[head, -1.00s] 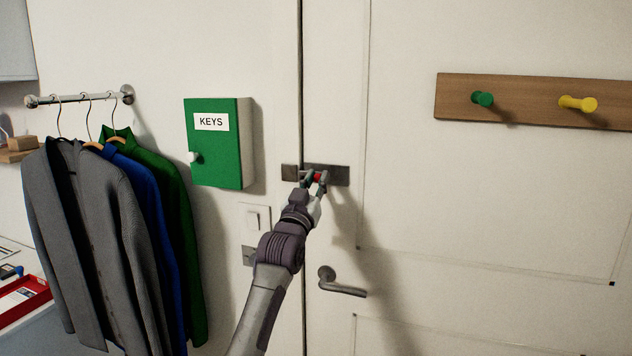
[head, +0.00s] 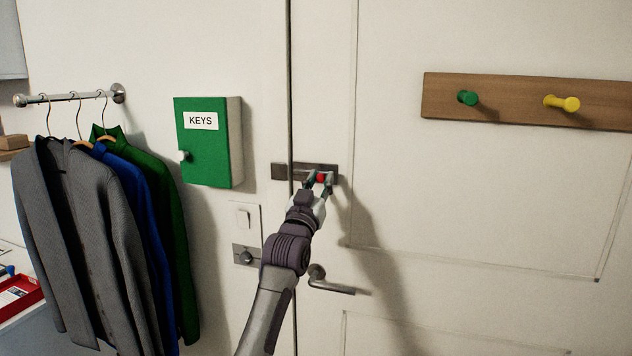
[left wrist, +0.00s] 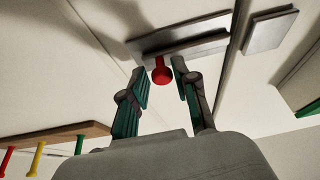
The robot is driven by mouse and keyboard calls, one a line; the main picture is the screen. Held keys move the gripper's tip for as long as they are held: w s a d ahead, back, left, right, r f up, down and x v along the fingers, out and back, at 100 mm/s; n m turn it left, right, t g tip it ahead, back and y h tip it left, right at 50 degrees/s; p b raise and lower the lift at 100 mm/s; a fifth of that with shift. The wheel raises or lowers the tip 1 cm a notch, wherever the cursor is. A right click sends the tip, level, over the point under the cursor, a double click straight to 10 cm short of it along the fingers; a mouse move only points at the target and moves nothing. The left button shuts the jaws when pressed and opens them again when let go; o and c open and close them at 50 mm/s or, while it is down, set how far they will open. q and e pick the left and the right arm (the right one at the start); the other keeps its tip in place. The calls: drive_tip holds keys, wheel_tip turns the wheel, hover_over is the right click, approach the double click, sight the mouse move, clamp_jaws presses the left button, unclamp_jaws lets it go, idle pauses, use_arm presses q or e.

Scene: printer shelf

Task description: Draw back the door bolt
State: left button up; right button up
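The door bolt is a dark metal plate (head: 330,169) on the door, with a small red knob (head: 321,178). In the left wrist view the knob (left wrist: 162,72) stands out from the bolt body (left wrist: 190,38). My left gripper (head: 320,181) is at the bolt, one finger on each side of the knob. In the left wrist view the fingers (left wrist: 161,85) are apart, with the knob close to the right finger and a narrow gap at the left one. The keeper plate (head: 279,171) is on the frame across the door gap, where no bar shows bridging. My right gripper is out of view.
A door handle (head: 333,287) is below the bolt. A green key box (head: 208,150) and hanging jackets (head: 75,230) are on the left. A wooden peg rail (head: 515,100) is at the upper right. The door between bolt and rail is bare.

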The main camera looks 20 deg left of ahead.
use_arm(q)
drive_tip(key=shift+o, duration=0.8)
drive_tip(key=shift+d, duration=0.3)
drive_tip(key=shift+s+a, duration=0.15)
drive_tip(key=shift+a, duration=0.1)
drive_tip(key=v, duration=1.1)
drive_tip(key=shift+s+d+f, duration=0.2)
drive_tip(key=shift+s+d, duration=0.05)
drive_tip(key=shift+s, duration=0.05)
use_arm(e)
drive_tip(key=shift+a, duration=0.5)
